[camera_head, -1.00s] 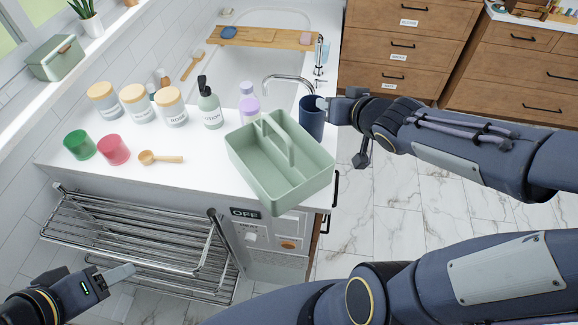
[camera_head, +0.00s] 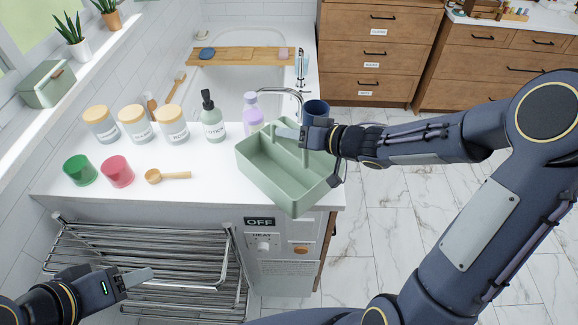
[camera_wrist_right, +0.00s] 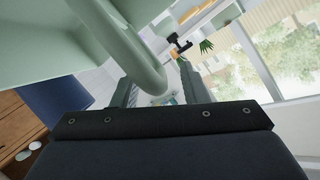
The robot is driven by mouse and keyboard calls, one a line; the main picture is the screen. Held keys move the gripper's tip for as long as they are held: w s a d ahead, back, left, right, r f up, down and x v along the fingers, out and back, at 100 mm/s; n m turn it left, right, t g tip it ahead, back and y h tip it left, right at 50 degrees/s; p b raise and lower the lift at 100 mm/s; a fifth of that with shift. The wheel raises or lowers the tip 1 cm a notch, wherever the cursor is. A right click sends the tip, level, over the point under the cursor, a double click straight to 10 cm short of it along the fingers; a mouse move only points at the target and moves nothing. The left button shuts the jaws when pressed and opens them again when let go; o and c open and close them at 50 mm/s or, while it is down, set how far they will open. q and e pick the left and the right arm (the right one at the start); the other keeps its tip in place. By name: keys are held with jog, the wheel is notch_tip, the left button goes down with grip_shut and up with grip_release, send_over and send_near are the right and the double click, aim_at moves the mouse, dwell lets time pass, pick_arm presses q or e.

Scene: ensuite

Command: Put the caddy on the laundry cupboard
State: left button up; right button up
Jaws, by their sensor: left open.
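The pale green caddy (camera_head: 285,185), an open tray with a central handle, stands on the white counter by its front right corner. My right gripper (camera_head: 290,134) is at the top of the caddy's handle. In the right wrist view the handle (camera_wrist_right: 145,65) curves close in front of my right fingers (camera_wrist_right: 160,92), which stand apart; I cannot tell whether they touch it. My left gripper (camera_head: 138,278) is low at the left, by the chrome rack, empty. I cannot tell which unit is the laundry cupboard; a wooden drawer unit (camera_head: 378,52) with white labels stands at the back.
A dark blue cup (camera_head: 316,109) is just behind my right gripper. A lotion bottle (camera_head: 212,120), purple bottle (camera_head: 252,115), lidded jars (camera_head: 135,125), green and pink cups, and a wooden scoop (camera_head: 166,176) share the counter. A chrome rack (camera_head: 150,262) juts out below. Marble floor is clear at right.

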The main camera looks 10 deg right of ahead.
jog(key=shift+w+a+f, duration=0.25)
jog(key=shift+w+a, duration=0.1)
jog(key=shift+w, duration=0.15)
grip_shut()
jog(key=shift+r, duration=0.2)
